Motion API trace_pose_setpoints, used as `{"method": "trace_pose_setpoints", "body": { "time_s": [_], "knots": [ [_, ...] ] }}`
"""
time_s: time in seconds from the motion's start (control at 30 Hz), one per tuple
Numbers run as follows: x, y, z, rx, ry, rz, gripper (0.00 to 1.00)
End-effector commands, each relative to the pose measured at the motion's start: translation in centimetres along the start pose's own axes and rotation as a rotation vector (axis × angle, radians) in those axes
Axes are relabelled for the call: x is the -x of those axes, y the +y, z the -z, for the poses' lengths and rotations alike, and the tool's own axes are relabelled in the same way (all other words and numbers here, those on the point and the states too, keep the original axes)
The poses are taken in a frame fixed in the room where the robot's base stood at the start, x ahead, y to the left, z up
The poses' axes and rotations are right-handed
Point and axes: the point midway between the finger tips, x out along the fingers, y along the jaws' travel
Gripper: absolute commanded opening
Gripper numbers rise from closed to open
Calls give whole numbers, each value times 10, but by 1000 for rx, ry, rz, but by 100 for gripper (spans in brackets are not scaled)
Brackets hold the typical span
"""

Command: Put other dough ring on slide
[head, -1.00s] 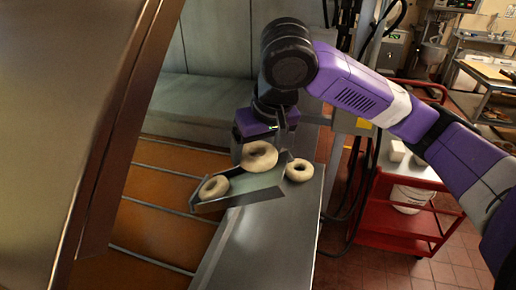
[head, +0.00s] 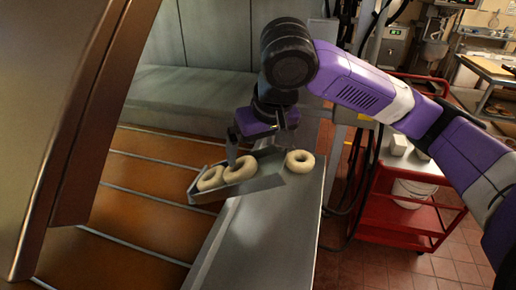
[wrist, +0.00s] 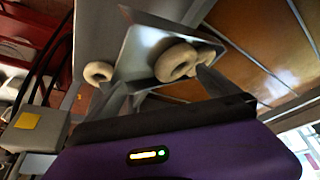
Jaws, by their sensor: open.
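The slide (head: 262,183) is a grey metal chute with raised sides, its lower end over the orange surface. Two pale dough rings are on it: one at the lower end (head: 210,179) and one just above it (head: 240,169), the two overlapping in view. A third dough ring (head: 300,161) lies on the metal ledge just right of the slide. My gripper (head: 258,149) is open above the slide, its left finger close to the upper ring. The wrist view shows the upper ring (wrist: 176,63) near one finger, partly hiding the lower ring (wrist: 206,53), and the ledge ring (wrist: 98,72) apart.
The metal ledge (head: 262,235) is bare in front of the slide. The orange surface with metal bars (head: 130,215) lies to the left. A large brown metal panel (head: 60,120) fills the left side. A red cart (head: 400,205) stands on the right.

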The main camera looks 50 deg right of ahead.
Motion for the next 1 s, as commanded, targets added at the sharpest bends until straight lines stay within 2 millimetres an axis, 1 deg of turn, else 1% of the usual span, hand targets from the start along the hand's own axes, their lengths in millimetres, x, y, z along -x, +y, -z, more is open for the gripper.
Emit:
{"method": "trace_pose_setpoints", "body": {
  "time_s": [0.07, 0.17, 0.4, 0.5, 0.6, 0.73, 1.0],
  "knots": [
    [2, 0, 0, 0, 1, 0, 100],
    [10, 0, 0, 1, 1, 0, 100],
    [49, -1, 1, 2, 3, 2, 100],
    [64, 0, 1, 1, 3, -1, 100],
    [73, 0, 1, 0, 2, 0, 100],
    [78, 0, 0, 1, 1, -1, 100],
    [78, 0, 0, 0, 0, 0, 100]
  ]
}}
